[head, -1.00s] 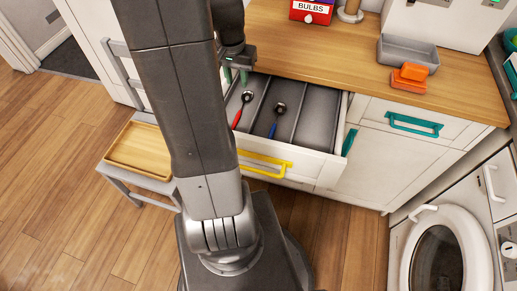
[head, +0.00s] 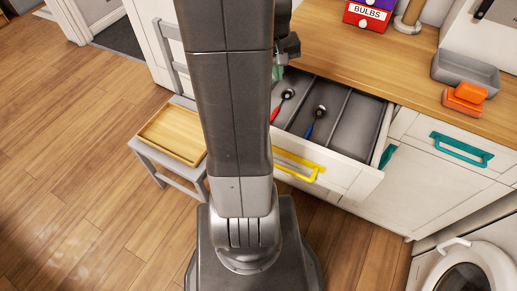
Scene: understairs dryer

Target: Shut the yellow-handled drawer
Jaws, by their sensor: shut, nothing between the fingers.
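The yellow-handled drawer (head: 358,181) is pulled out from under the wooden worktop. Its yellow handle (head: 300,164) is on the front, with the left end partly behind my arm. Inside, a red-handled spoon (head: 283,102) and a blue-handled spoon (head: 315,121) lie in separate compartments; the right compartment looks empty. My gripper (head: 278,73) is mostly hidden behind my arm, with a bit of its greenish fingertips showing near the drawer's back left corner. It is shut and holds nothing. I cannot tell whether it touches the drawer.
A chair (head: 160,165) with a wooden tray (head: 150,138) stands left of the drawer. On the worktop (head: 345,50) are a bulbs box (head: 367,14), a grey tray (head: 450,72) and orange blocks (head: 463,100). A teal-handled drawer (head: 425,135) and a washer (head: 470,270) are to the right.

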